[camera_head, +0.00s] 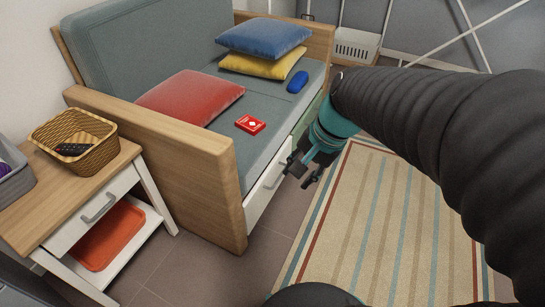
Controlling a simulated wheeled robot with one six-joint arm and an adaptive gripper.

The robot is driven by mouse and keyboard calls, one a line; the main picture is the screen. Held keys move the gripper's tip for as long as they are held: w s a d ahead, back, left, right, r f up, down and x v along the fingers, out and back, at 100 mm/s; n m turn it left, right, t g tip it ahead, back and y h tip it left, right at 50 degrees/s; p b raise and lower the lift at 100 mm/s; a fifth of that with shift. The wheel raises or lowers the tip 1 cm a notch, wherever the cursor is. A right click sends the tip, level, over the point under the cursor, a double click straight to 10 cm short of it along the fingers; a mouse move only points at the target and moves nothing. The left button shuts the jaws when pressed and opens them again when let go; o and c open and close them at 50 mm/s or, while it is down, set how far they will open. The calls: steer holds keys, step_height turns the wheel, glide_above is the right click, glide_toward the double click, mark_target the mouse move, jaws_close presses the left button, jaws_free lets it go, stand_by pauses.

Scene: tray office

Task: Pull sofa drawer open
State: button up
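The grey sofa (185,60) with wooden arms stands on the left. Its white drawer front (260,197) shows low on the side facing the rug, below the seat cushion. A grey handle (277,176) shows on that front, just left of my gripper. My gripper (296,175) points down beside the drawer front, with its fingers spread apart and nothing seen between them. It looks apart from the handle, though the exact gap is hard to tell. My arm hides the farther part of the sofa front.
A side table (119,160) with a wicker basket (95,158) and an orange tray (108,236) stands at the left. A striped rug (375,215) lies before the sofa. Cushions, a red box (250,125) and a blue case (297,82) lie on the seat.

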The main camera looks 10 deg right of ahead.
steer(key=w+d+f+m+y+b, duration=0.25)
steer(key=w+f+m+y, duration=0.55)
steer(key=w+f+m, duration=0.85)
steer(key=m+t+y+b, duration=0.1)
steer(key=m+t, duration=0.6)
steer(key=m, duration=1.1)
glide_toward(279, 177)
steer(key=x, duration=0.7)
steer(key=b+x, duration=0.1)
steer(key=x, duration=0.2)
steer(key=shift+w+d+f, duration=0.1)
steer(key=shift+w+f, duration=0.2)
jaws_close()
